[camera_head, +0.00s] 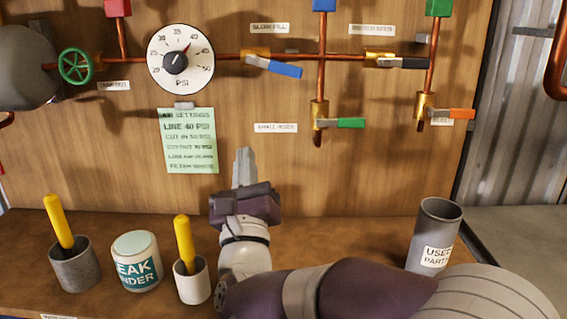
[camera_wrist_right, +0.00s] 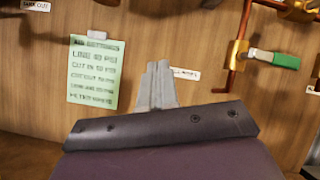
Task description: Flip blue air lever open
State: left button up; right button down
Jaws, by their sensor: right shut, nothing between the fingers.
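The blue lever (camera_head: 274,67) sits on a brass valve (camera_head: 256,53) on the upper copper pipe, to the right of the pressure gauge. It slants slightly down to the right from the valve. My right gripper (camera_head: 244,154) is shut and empty, with its fingers pointing up in front of the wooden panel. It is below the blue lever and a little to its left, well apart from it. In the right wrist view the closed fingers (camera_wrist_right: 157,72) stand between the green note and the green-handled valve. The blue lever is not in that view. My left gripper is not in view.
Other levers are black (camera_head: 403,63), green (camera_head: 339,123) and orange (camera_head: 450,113). The gauge (camera_head: 181,59) and green note (camera_head: 188,140) are left of my gripper. Cups with yellow handles (camera_head: 184,244), a white tub (camera_head: 137,262) and a grey bin (camera_head: 436,235) stand on the bench.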

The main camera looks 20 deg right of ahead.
jog(key=s+d+m+h+b, duration=0.2)
jog(key=s+m+h, duration=0.3)
jog(key=m+h, duration=0.6)
jog(key=m+y+p, duration=0.2)
send_near(276, 66)
jog(key=shift+w+d+r, duration=1.3)
jog(key=shift+w+d, duration=0.8)
jog(key=shift+w, duration=0.05)
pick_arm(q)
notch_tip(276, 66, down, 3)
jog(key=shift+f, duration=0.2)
pick_arm(e)
jog(key=shift+g, duration=0.4)
